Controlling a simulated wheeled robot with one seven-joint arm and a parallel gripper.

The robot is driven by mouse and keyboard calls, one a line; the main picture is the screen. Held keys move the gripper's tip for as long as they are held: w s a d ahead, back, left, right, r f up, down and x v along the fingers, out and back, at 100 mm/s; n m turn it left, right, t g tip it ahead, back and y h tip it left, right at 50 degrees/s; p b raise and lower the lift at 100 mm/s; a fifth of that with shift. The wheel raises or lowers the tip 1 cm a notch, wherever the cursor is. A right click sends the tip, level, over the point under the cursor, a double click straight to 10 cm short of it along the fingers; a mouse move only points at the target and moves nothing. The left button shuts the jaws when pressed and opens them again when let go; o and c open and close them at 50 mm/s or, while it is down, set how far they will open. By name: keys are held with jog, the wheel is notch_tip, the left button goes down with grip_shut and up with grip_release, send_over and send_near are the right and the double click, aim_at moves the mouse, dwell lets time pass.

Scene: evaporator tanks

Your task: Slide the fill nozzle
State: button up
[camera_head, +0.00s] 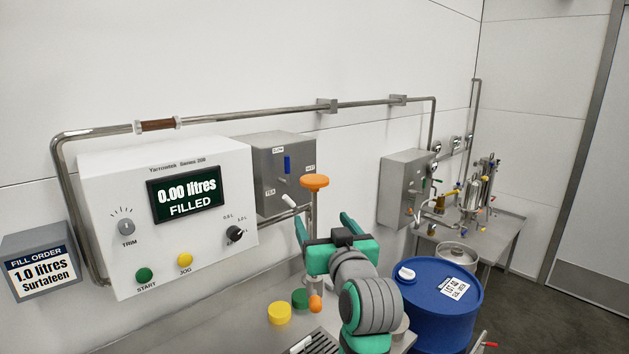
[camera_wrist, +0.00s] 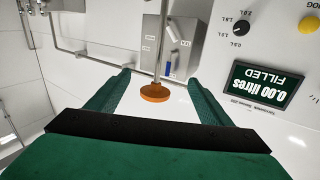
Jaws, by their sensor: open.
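In the wrist view, the orange knob (camera_wrist: 155,93) appears between the two open fingers (camera_wrist: 161,77), with nothing gripped. I cannot tell whether the knob lies at fingertip depth. My gripper hides part of the bench behind it.
The white panel (camera_head: 100,190) reads 0.00 litres, FILLED. A sign (camera_head: 40,273) orders 1.0 litres Surfateen. Yellow (camera_head: 279,313) and green (camera_head: 300,298) caps lie on the steel bench. A blue drum (camera_head: 440,315) stands right of my arm. A grey box (camera_head: 270,165) is behind the rod.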

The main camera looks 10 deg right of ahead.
send_near(315, 178)
jog(key=shift+n, duration=0.3)
jog(key=w, duration=1)
jog(key=shift+f, duration=0.15)
